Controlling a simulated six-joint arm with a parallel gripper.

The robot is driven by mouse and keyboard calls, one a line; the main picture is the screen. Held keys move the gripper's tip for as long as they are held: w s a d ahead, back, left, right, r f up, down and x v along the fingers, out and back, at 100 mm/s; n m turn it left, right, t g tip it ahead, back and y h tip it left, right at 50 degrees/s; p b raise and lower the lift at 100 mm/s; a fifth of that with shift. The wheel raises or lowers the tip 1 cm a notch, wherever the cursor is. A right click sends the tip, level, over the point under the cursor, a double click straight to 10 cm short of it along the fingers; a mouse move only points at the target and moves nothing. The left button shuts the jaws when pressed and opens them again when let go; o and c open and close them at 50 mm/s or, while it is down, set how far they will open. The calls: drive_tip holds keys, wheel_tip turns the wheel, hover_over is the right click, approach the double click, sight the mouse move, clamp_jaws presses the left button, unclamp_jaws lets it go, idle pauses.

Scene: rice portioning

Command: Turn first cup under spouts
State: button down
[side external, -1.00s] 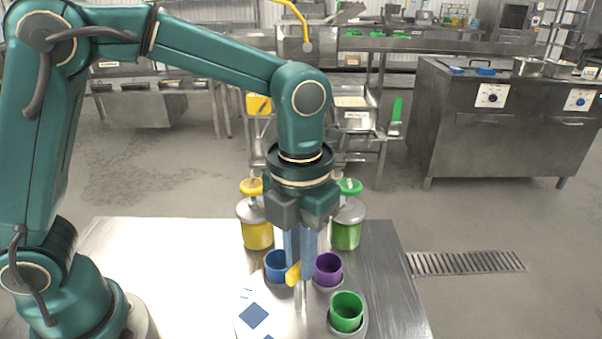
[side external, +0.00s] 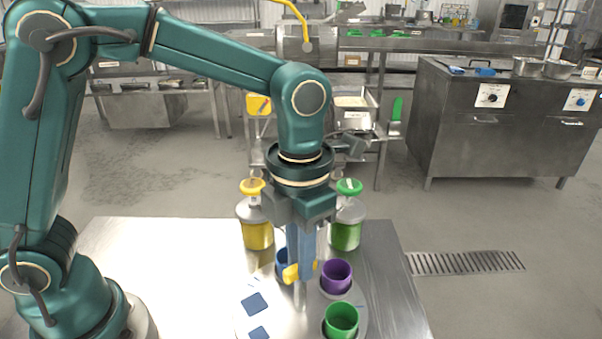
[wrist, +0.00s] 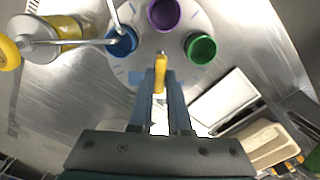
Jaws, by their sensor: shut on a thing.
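My gripper (side external: 301,272) is shut on the yellow handle (side external: 291,273) of the round turntable (side external: 246,318); the handle shows between the fingers in the wrist view (wrist: 160,75). The turntable carries a blue cup (wrist: 121,47), a purple cup (side external: 336,276) and a green cup (side external: 341,320). The blue cup is mostly hidden behind my fingers in the side view. In the wrist view, thin metal spouts (wrist: 114,17) end over the blue cup. A yellow dispenser (side external: 258,234) and a green dispenser (side external: 346,235) stand behind the turntable.
The steel table (side external: 160,250) is bare to the left of the turntable. In the wrist view, a white tray (wrist: 222,98) and a beige tray (wrist: 262,142) lie at the lower right. A steel cabinet (side external: 510,150) stands well away at the right.

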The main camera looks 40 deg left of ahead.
drive_tip(key=c, duration=0.9)
unclamp_jaws()
drive_tip(key=shift+o, duration=0.2)
drive_tip(key=shift+r, duration=0.15)
drive_tip(key=shift+r, duration=2.45)
